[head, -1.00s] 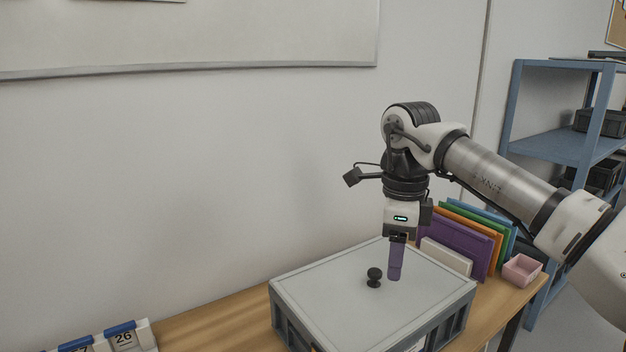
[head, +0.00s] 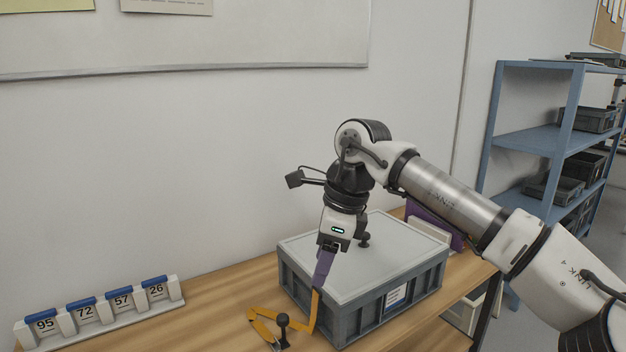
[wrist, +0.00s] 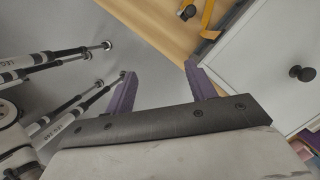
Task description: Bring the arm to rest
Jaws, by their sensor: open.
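My gripper (head: 319,284) has purple fingers. It hangs tilted, close to the front left side of a grey crate with a pale lid (head: 365,282). In the wrist view its two fingers (wrist: 160,82) stand wide apart with nothing between them. Below them are grey floor and the table edge. The head view shows the fingers edge-on, so their exact gap to the crate cannot be told.
A black knob (wrist: 302,73) stands on the lid. An orange angled piece (head: 264,328) and a black knob (head: 283,322) are on the wooden table (head: 215,306). Number blocks (head: 101,312) stand left. Folders (head: 432,222) are behind the crate; blue shelves (head: 535,140) stand right.

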